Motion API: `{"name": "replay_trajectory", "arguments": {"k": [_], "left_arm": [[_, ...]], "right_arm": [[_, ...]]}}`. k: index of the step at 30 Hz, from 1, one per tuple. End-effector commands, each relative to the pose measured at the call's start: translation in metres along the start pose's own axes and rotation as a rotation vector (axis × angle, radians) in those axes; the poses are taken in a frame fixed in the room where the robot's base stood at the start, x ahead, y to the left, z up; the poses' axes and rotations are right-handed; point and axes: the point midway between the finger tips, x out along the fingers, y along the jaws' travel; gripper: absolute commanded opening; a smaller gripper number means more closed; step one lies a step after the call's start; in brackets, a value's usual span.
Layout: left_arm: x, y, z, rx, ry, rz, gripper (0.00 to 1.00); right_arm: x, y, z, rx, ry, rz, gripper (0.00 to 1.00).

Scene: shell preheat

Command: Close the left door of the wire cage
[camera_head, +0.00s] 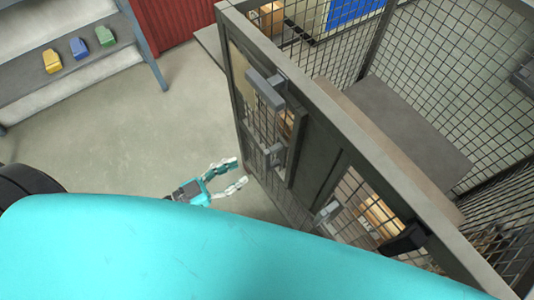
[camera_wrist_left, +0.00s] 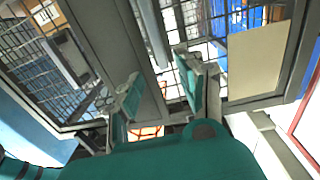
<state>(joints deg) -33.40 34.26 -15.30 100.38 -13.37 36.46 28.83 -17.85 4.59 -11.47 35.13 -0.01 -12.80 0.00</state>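The wire cage (camera_head: 352,125) has a dark metal frame and fills the right half of the head view. Its left door (camera_head: 262,125) is a mesh panel in the front frame with a grey box-like handle (camera_head: 266,90). I cannot tell exactly how far it stands open. My left gripper (camera_head: 240,172) is open and empty, just left of the door's lower part. In the left wrist view its fingers (camera_wrist_left: 157,92) are spread, with dark frame bars beyond and between them. A mesh panel with a grey handle (camera_wrist_left: 70,57) shows there at left. My right gripper is not in view.
A grey shelf (camera_head: 90,73) with yellow, blue and green items stands at upper left, beside a red corrugated panel (camera_head: 175,22). The floor (camera_head: 130,140) between shelf and cage is clear. A black fitting (camera_head: 403,238) sits on the cage front at right. My turquoise body hides the lower area.

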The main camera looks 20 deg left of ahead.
Motion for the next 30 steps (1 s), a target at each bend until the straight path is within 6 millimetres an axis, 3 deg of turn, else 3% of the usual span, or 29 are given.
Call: {"name": "replay_trajectory", "arguments": {"k": [6, 13, 18, 27, 30], "left_arm": [[0.050, 0.000, -0.002, 0.000, 0.005, 0.000, 0.38], [0.086, 0.000, -0.001, -0.002, 0.002, -0.001, 0.38], [0.097, 0.000, 0.000, -0.001, -0.001, -0.001, 0.38], [0.099, 0.000, 0.000, -0.002, -0.001, 0.000, 0.38], [0.099, 0.000, 0.000, -0.002, -0.001, 0.000, 0.25]], "right_arm": [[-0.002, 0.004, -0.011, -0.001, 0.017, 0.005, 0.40], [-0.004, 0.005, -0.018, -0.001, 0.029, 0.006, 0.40], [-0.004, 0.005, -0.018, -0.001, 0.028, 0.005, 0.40], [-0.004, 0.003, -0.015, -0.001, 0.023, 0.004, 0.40], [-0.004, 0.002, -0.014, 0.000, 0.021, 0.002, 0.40]]}}
